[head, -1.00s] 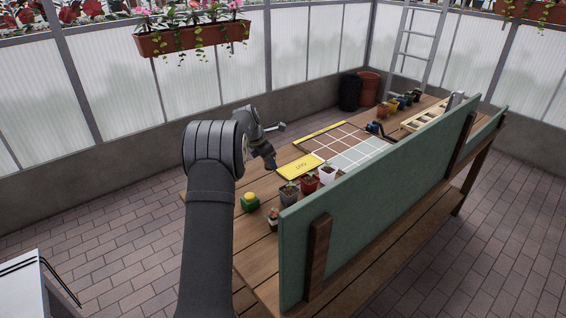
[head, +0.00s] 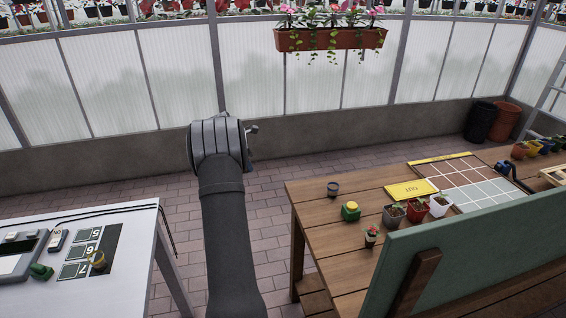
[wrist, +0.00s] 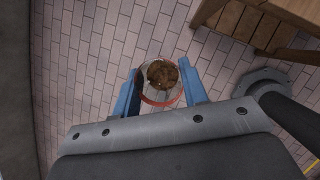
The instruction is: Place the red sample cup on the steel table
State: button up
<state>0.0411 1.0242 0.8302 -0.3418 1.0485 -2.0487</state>
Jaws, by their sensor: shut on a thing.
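My gripper (wrist: 160,80) shows in the wrist view with two blue fingers, shut on the red sample cup (wrist: 150,100). The cup is clear with a red band and brown soil-like content, seen from above. It hangs over the brick floor. In the head view my arm hides the cup and most of the gripper. The steel table (head: 70,298) is the pale table at the lower left of the head view, left of my arm.
A device (head: 20,255), a small meter (head: 57,240) and a green object (head: 41,271) take up the steel table's left part. Brick floor lies between.

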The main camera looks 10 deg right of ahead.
jog(key=s+a+n+t+y, duration=0.15)
jog(key=a+n, duration=0.25)
jog(key=a, duration=2.2)
jog(key=s+a+f+n, duration=0.1)
jog(key=s+a, duration=0.2)
jog(key=a, duration=0.5)
jog(key=s+a+n+y, duration=0.1)
jog(key=s+a+n, duration=0.15)
jog(key=a, duration=0.55)
jog(key=s+a+f+n, duration=0.1)
jog(key=s+a, duration=0.3)
jog(key=a, duration=0.3)
jog(key=shift+a+f, duration=0.1)
jog(key=shift+f, duration=3)
jog(key=shift+f, duration=0.5)
jog(key=o, duration=1.1)
jog(key=shift+o, duration=0.2)
jog(key=v, duration=1.7)
jog(key=shift+s+r, duration=0.2)
